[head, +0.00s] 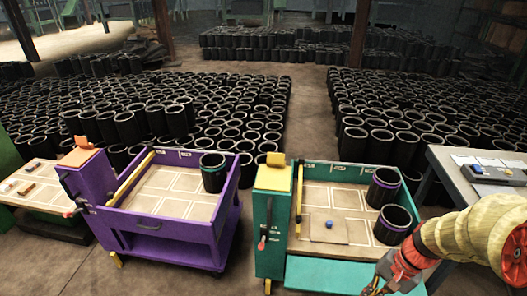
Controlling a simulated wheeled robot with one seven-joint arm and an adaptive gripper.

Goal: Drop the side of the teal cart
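The teal cart (263,222) stands right of centre, with a teal post at its left and a yellow-orange block on top. A lever with a red grip sits on the post's front. The tan bed holds two black sleeves (384,190) at the right and a small square plate with a blue knob (329,224). No upright wall shows along the bed's front edge; a flat teal panel (330,274) lies below and in front of it. My gripper (376,288) is low at the cart's front right, partly cut off by the frame; its fingers are too small to judge.
A purple cart (180,245) with one sleeve stands close on the left. A grey table (447,178) with a blue-topped device stands at the right. Rows of black sleeves (230,110) fill the floor behind. A narrow floor gap separates the carts.

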